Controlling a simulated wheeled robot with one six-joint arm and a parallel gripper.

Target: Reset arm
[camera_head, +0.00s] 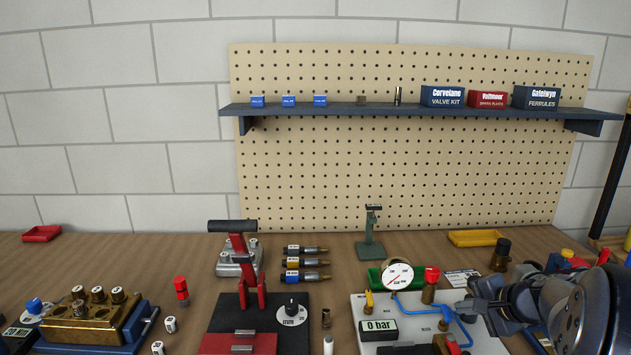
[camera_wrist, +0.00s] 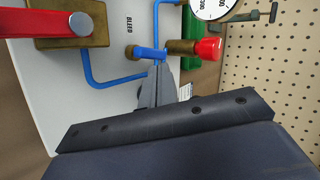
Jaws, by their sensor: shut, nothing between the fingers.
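My gripper (camera_head: 465,306) is at the right of the bench, low over the white panel (camera_head: 365,304). In the wrist view my gripper (camera_wrist: 157,72) is shut and empty, its tips close to a blue piece (camera_wrist: 150,53) beside a brass fitting with a red knob (camera_wrist: 208,49). I cannot tell whether the tips touch it. The red knob also shows in the head view (camera_head: 431,273). A blue tube (camera_head: 405,310) runs across the panel. My gripper hides part of the panel's right side.
A round gauge (camera_head: 397,276) and a "0 bar" display (camera_head: 379,328) stand on the panel. To its left are a red-handled press (camera_head: 252,285) and several brass cartridges (camera_head: 312,263). A green stand (camera_head: 371,235) is behind. The space above the bench centre is free.

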